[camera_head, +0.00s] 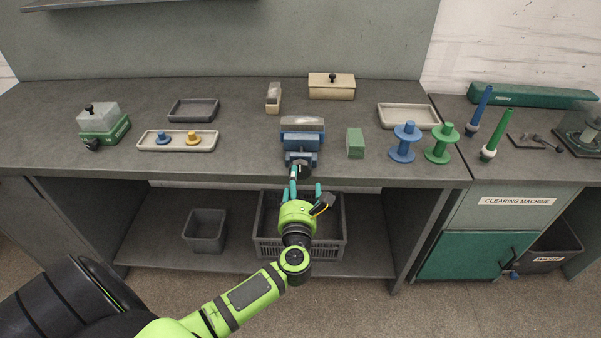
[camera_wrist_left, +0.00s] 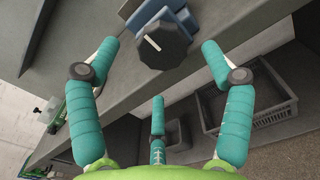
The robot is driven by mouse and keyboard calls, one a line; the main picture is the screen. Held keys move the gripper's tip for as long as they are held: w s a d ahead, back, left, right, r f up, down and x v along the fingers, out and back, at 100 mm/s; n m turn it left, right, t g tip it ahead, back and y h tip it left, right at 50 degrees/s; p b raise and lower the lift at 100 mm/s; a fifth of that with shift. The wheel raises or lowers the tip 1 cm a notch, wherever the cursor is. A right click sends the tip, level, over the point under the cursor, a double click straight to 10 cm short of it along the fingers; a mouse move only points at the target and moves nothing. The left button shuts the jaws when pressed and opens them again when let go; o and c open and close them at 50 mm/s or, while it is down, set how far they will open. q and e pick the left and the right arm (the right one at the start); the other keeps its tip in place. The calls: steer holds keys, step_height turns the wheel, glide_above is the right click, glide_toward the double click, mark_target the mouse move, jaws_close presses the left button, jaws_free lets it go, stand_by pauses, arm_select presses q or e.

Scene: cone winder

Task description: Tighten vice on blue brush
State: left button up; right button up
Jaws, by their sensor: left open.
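The blue vice (camera_head: 301,140) stands at the front edge of the bench, in the middle of the head view. A grey block-like piece (camera_head: 303,123) sits at its top; I cannot tell whether this is the blue brush. In the left wrist view the vice's dark faceted knob (camera_wrist_left: 165,45) with a white mark faces me, with blue vice body (camera_wrist_left: 155,12) behind it. My left gripper (camera_head: 304,188) is just in front of the vice, below the bench edge. Its teal fingers (camera_wrist_left: 158,75) are spread, with the knob ahead of them and apparently untouched. My right gripper is out of view.
A green block (camera_head: 355,143) stands right of the vice, with blue (camera_head: 404,142) and green (camera_head: 440,143) spools beyond. A tray with small spools (camera_head: 178,148) lies left. A grey crate (camera_head: 335,245) is on the shelf below my gripper. The bench edge is close.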

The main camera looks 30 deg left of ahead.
mark_target(300, 171)
arm_select(q)
steer(key=x, duration=0.5)
steer(key=shift+c, duration=0.4)
steer(key=c, duration=1)
